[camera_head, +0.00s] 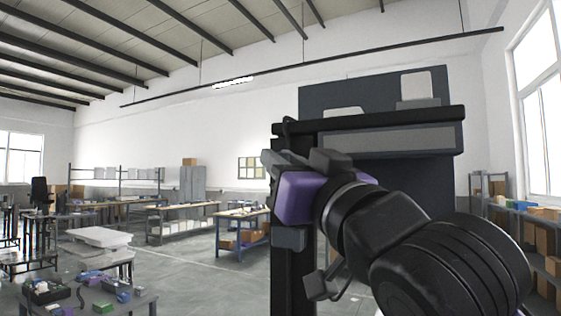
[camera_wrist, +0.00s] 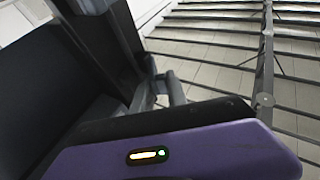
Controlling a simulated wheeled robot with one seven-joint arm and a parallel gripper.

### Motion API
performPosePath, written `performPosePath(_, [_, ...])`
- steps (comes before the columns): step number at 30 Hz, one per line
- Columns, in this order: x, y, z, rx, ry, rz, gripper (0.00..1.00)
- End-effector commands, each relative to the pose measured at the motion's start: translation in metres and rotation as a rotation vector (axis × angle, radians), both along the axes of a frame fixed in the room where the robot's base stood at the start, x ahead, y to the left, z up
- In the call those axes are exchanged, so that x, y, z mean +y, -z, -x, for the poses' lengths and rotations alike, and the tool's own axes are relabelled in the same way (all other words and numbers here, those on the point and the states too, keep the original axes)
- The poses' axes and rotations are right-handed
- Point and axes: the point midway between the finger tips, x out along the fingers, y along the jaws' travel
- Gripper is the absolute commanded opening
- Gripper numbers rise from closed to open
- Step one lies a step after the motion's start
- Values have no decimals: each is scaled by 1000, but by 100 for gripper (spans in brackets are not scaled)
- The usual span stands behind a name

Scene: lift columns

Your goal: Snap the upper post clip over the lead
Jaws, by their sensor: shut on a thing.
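My gripper (camera_head: 290,160), with its purple body, is at the upper part of a black post (camera_head: 293,262), just below the crossbar. Its dark fingers are shut on a small part at the post that looks like the upper post clip; the fingers hide most of it. In the wrist view, grey fingers (camera_wrist: 164,85) show beside the dark post (camera_wrist: 122,40), beyond the purple housing. A thin dark loop, possibly the lead (camera_head: 287,124), shows near the top of the post. I cannot tell whether the clip is around the lead.
A black crossbar with a grey beam (camera_head: 390,141) and a dark panel (camera_head: 372,92) stand just behind my arm. Workbenches (camera_head: 240,213) and a low table with small parts (camera_head: 105,297) are at the left. Shelves with boxes (camera_head: 540,240) stand at the right. Grey floor is open between.

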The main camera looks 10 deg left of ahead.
Motion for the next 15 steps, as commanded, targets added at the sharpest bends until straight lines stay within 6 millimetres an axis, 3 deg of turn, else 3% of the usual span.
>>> performPosePath(15, [-4, 3, -3, 0, -235, 8, 0])
